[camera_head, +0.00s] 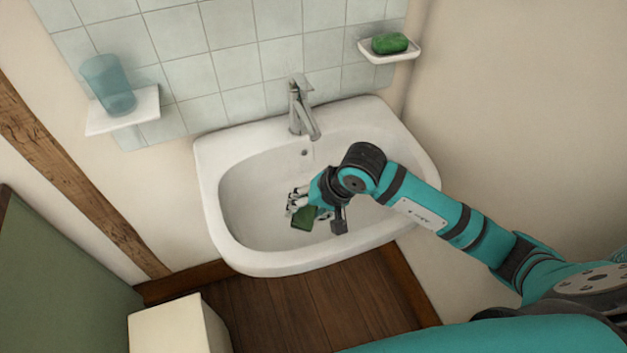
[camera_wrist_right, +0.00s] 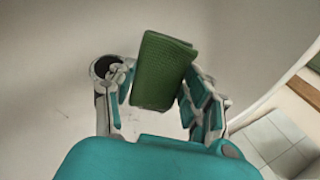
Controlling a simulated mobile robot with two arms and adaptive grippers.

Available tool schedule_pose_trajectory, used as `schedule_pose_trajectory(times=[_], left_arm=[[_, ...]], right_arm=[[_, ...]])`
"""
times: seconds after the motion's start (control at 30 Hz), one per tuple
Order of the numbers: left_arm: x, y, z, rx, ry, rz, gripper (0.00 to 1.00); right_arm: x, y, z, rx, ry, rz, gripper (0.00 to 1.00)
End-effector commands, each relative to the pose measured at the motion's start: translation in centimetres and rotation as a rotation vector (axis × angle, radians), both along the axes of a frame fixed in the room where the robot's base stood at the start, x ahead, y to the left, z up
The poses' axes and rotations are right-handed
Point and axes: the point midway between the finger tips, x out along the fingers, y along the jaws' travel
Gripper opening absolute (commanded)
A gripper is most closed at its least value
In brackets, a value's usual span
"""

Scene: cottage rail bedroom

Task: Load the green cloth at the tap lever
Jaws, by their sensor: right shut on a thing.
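The green cloth (camera_head: 303,217) is a small folded piece, held by my right gripper (camera_head: 297,205) over the basin of the white sink. In the right wrist view the cloth (camera_wrist_right: 163,72) sits tilted between the two fingers of the gripper (camera_wrist_right: 160,100). The tap (camera_head: 302,108) stands at the back of the sink, and its lever (camera_head: 298,84) is on top, behind and apart from the gripper. My left gripper is not in view.
The white sink (camera_head: 208,180) hangs on the tiled wall. A shelf (camera_head: 147,110) at left holds a blue cup (camera_head: 108,84). A soap dish (camera_head: 376,56) at right holds green soap (camera_head: 389,43). A cream box (camera_head: 165,325) stands at lower left. The left basin is clear.

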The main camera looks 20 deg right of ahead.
Motion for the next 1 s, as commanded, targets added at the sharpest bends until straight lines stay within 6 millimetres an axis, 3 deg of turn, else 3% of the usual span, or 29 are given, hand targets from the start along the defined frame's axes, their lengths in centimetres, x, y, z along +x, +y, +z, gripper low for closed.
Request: schedule_pose_trajectory(times=[0.47,1.0], left_arm=[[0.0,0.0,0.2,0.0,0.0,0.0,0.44],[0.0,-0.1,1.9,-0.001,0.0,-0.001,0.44]], right_arm=[[-0.2,0.2,0.3,0.001,-0.001,0.001,0.24],[-3.6,2.4,3.6,0.0,-0.001,0.002,0.24]])
